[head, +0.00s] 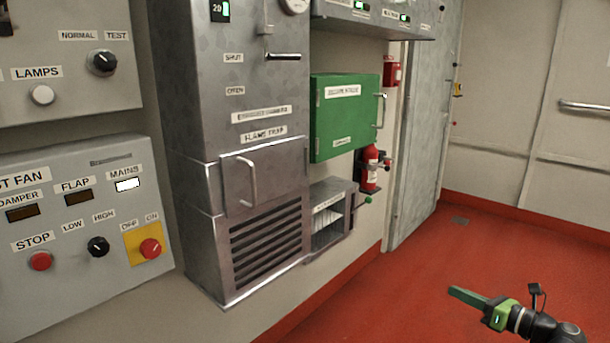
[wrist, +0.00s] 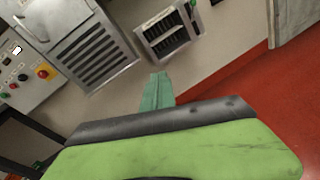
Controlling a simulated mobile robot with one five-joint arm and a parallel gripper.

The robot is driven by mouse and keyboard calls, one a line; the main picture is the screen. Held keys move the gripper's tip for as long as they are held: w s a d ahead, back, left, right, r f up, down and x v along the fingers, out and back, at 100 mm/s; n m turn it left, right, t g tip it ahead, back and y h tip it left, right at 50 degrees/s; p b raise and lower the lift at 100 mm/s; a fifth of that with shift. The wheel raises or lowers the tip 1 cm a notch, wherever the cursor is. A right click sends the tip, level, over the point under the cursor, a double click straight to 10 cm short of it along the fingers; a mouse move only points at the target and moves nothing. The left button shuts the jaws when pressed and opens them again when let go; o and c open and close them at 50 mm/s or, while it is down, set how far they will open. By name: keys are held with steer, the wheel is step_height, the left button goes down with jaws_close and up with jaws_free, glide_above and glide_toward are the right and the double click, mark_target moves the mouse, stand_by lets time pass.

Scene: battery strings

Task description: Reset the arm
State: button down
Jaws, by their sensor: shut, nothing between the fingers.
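My gripper (head: 468,297) is at the lower right of the head view, held out over the red floor. Its green fingers lie together and hold nothing. In the wrist view the shut fingers (wrist: 157,90) point up the picture, past the green and black gripper body. The gripper is apart from the wall, the panels and the cabinets. Part of my dark arm shows behind it at the lower right of the head view.
A grey fan panel (head: 75,285) and a steel flame trap cabinet (head: 205,120) line the left wall. A green box (head: 335,135), an open-fronted rack (head: 325,228) and a red extinguisher (head: 369,170) stand farther along. The red floor (head: 430,255) around my gripper is clear.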

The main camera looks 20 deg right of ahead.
steer(key=w+a+f+n+g+y, duration=0.25)
steer(key=w+a, duration=0.25)
steer(key=a, duration=0.5)
steer(key=w+a+f+n+g+y, duration=0.1)
steer(key=w+a+n+g, duration=0.3)
steer(key=a, duration=0.6)
steer(key=w+a+f+n+g+y, duration=0.1)
steer(key=w+a+f+n+y, duration=0.1)
steer(key=w+a, duration=0.7)
steer(key=s+a+f+n+g+h, duration=0.35)
steer(key=a+f+n, duration=0.35)
steer(key=a+n, duration=0.3)
steer(key=s+a+f+n+g+h, duration=0.35)
steer(key=a+f+n, duration=0.4)
steer(key=a, duration=0.35)
steer(key=d+n+g+h, duration=0.1)
steer(key=d+n+h, duration=0.3)
steer(key=d+n, duration=0.4)
step_height(320, 180, up, 37)
steer(key=a+n+p, duration=0.1)
steer(key=p, duration=3.7)
steer(key=shift+n, duration=0.4)
